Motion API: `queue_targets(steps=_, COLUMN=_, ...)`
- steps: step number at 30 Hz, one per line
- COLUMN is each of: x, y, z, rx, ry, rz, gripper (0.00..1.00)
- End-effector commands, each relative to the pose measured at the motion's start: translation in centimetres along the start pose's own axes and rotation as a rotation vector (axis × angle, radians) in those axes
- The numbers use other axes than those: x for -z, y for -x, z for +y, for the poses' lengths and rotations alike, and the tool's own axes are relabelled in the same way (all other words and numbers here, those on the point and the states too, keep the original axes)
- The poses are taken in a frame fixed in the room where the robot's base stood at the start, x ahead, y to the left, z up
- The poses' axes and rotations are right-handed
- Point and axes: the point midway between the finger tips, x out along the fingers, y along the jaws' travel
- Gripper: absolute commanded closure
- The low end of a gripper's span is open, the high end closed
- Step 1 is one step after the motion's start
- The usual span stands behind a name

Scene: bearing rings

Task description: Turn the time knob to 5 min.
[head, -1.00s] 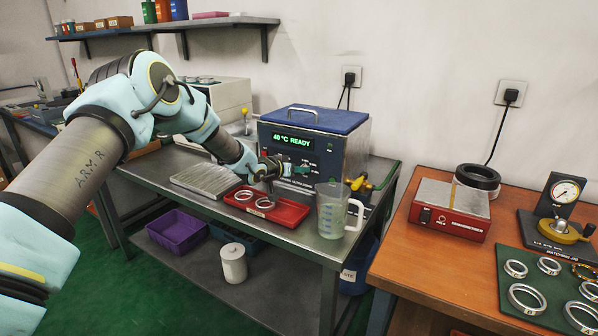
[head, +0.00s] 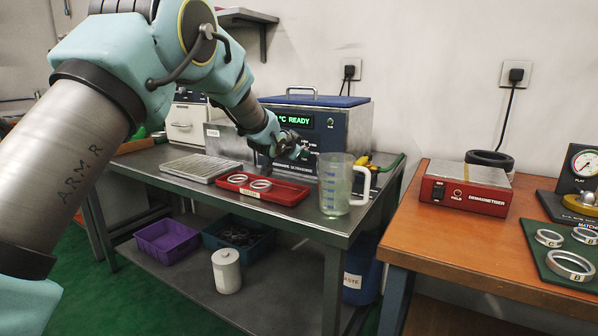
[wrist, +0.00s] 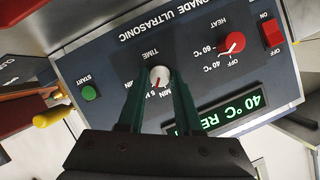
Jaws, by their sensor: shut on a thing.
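The ultrasonic cleaner (head: 345,130) stands on the metal bench, its panel facing me. In the wrist view the panel (wrist: 105,65) appears upside down. The pale round TIME knob (wrist: 159,75) with a red pointer mark sits between the fingertips of my gripper (wrist: 157,82), which is shut on it. A minute label shows by the knob, partly hidden by the fingers, so I cannot tell the exact setting. In the head view my gripper (head: 302,151) is at the panel and the knob is hidden. The green display (wrist: 222,114) reads 40 °C and part of READY.
The red HEAT knob (wrist: 232,43), red ON/OFF switch (wrist: 273,33) and green START button (wrist: 88,92) share the panel. A red tray with rings (head: 287,195) and a clear jug (head: 335,190) stand in front of the cleaner. The demagnetiser (head: 465,190) is on the wooden table.

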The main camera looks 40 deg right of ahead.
Motion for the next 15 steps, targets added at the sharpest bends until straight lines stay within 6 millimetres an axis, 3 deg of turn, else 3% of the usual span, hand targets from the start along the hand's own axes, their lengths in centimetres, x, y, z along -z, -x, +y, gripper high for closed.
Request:
queue_targets(steps=1, x=-0.72, y=-0.37, z=0.77, rx=0.013, ry=-0.034, rz=0.001, gripper=1.0)
queue_targets(steps=15, x=-0.36, y=-0.17, z=0.56, rx=0.101, ry=-0.245, rz=-0.011, gripper=1.0)
